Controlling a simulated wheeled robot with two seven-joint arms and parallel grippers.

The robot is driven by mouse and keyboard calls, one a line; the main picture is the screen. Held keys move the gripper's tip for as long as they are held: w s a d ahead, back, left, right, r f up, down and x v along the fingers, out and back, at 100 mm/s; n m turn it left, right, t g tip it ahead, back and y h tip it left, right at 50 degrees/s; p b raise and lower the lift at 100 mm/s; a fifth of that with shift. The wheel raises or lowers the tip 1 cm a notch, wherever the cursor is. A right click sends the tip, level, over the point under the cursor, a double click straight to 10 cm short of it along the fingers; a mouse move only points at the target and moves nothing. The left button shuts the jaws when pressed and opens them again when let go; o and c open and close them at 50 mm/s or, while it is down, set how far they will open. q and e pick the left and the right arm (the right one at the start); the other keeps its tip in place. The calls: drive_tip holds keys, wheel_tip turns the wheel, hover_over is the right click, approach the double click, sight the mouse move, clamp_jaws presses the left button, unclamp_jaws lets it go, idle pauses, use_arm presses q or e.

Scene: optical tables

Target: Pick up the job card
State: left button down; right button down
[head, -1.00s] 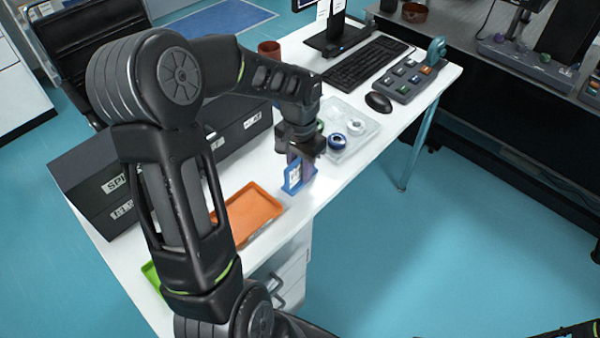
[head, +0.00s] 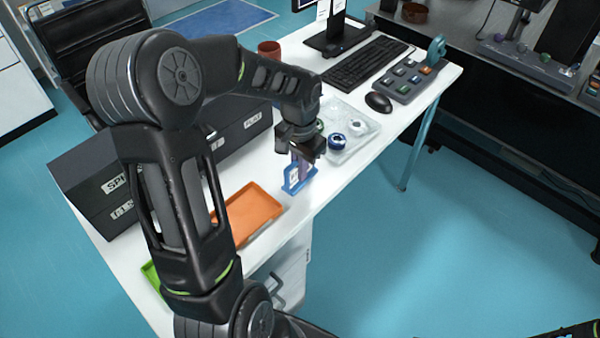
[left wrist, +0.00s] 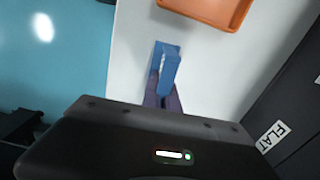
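A small blue stand with a white face (head: 293,179), which I take to hold the job card, is upright on the white desk near its front edge. It also shows in the left wrist view as a blue upright plate on a blue base (left wrist: 168,62). My left gripper (head: 303,172) points down right at it, hiding part of it. In the left wrist view its two purplish-looking fingers (left wrist: 164,92) stand a little apart, one on each side of the blue plate's near end. Whether they touch it is unclear.
An orange tray (head: 250,217) lies left of the stand, with a green tray (head: 152,277) beyond. Black boxes (head: 105,185) line the back. A clear tray with rolls (head: 362,145), a mouse (head: 378,102) and a keyboard (head: 365,62) are to the right.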

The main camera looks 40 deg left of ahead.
use_arm(q)
wheel_tip(320, 180, up, 10)
drive_tip(key=shift+r, duration=0.1)
use_arm(e)
drive_tip(key=shift+r, duration=0.15)
idle(0.5)
idle(0.5)
